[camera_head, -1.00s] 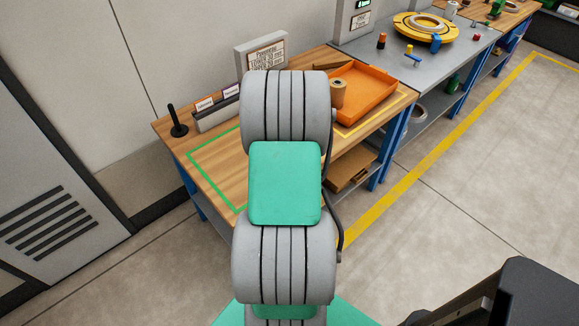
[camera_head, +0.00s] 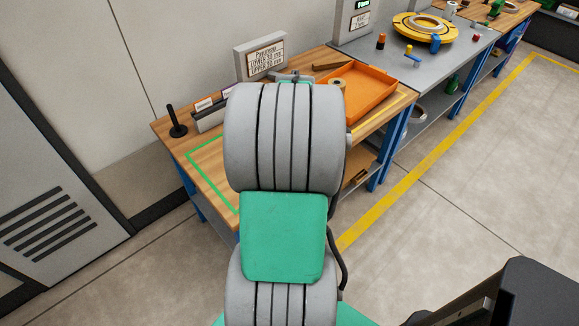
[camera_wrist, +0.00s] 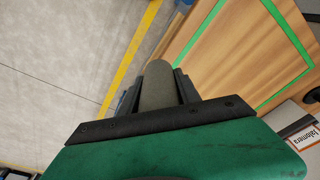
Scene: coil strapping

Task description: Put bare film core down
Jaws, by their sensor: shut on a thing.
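My gripper (camera_wrist: 157,80) shows in the wrist view, its two dark fingers on either side of a grey-brown rounded cylinder, the bare film core (camera_wrist: 158,88). The core is held beyond the palm, with the wooden bench top (camera_wrist: 230,50) and the floor behind it. A green outlined area (camera_wrist: 283,88) lies on the bench to the right in that view. In the head view my arm hides the held core and the fingers. The green outline (camera_head: 205,172) shows there to the left of my arm. The height of the core above the bench cannot be told.
A black upright post (camera_head: 176,122), a card holder (camera_head: 212,114) and a sign (camera_head: 260,56) stand at the bench's back. A yellow turntable (camera_head: 426,29) is on the grey table.

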